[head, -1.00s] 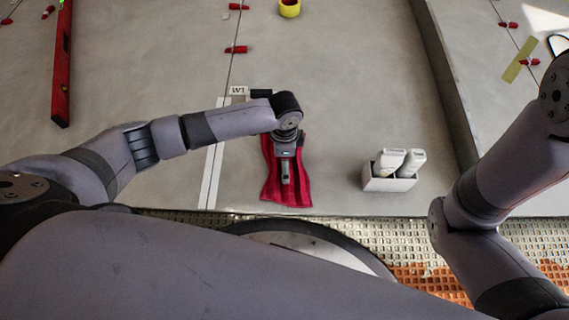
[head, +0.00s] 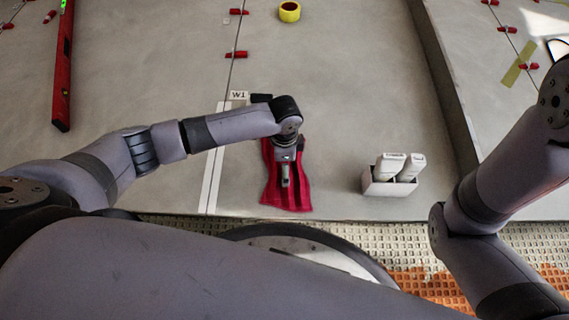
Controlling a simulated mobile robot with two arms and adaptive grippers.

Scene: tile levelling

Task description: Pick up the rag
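The red rag (head: 286,196) lies on the grey tiled floor in the middle of the head view, spread lengthwise toward me. My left gripper (head: 286,180) is over the rag and points down at it. The gripper and wrist hide the middle and upper part of the rag. I see the gripper from above, and its fingers are too small and foreshortened to tell whether they are open or touching the cloth. My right arm comes in from the right, and its gripper is outside the view.
A red level (head: 63,75) lies at the upper left and a yellow tape roll (head: 289,12) at the top. Red clips (head: 236,54) sit along the tile joints. The floor between is clear.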

